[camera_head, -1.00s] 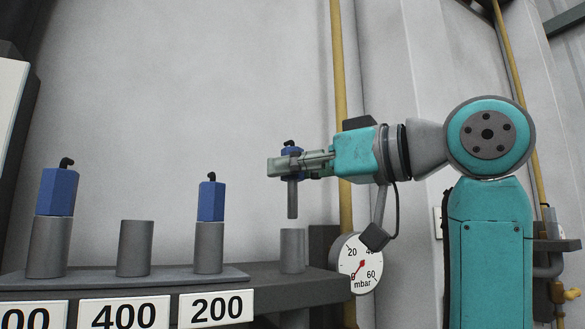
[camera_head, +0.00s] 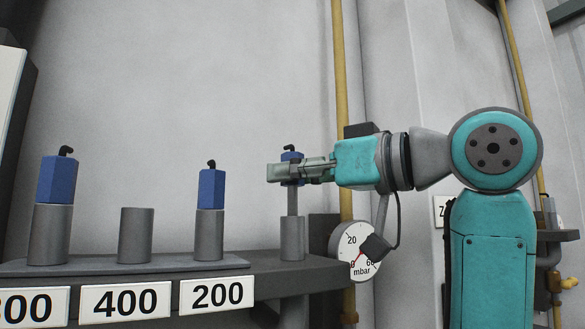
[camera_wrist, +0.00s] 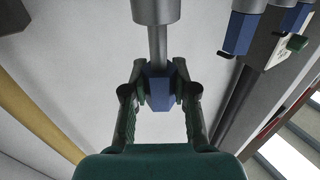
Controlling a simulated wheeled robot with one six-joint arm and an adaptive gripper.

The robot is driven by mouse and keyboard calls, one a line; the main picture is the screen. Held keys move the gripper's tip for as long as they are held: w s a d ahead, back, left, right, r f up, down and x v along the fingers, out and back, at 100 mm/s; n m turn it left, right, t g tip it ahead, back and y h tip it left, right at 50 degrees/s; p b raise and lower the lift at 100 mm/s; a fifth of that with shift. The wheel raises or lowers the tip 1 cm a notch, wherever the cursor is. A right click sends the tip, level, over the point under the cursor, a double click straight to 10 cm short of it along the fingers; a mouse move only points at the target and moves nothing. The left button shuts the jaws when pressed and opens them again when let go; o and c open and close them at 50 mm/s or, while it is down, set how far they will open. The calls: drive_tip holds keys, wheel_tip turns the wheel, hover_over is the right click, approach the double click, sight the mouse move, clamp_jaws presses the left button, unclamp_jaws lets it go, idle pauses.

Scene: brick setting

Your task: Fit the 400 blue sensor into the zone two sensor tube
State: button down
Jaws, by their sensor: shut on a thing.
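My gripper (camera_head: 300,171) is shut on a blue sensor (camera_head: 291,156) with a black bent top and a thin grey stem (camera_head: 292,201). The sensor is upright. Its stem runs down to the mouth of a grey tube (camera_head: 292,240) at the right end of the shelf, and its lower end seems to be inside. The blue body is still clear above the tube. In the wrist view, both fingers flank the blue body (camera_wrist: 160,88), and the stem meets the tube (camera_wrist: 155,10). An empty grey tube (camera_head: 135,236) stands above the 400 label (camera_head: 125,301).
Two other blue sensors, one at the far left (camera_head: 57,180) and one above the 200 label (camera_head: 211,189), sit in grey tubes. A round pressure gauge (camera_head: 347,240) and a yellow pipe (camera_head: 341,90) are close beside my wrist.

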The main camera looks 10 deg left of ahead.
sight(292, 200)
drive_tip(key=shift+f, duration=1.8)
drive_tip(key=shift+c, duration=2.2)
unclamp_jaws()
drive_tip(key=shift+r, duration=0.1)
drive_tip(key=shift+r, duration=2.85)
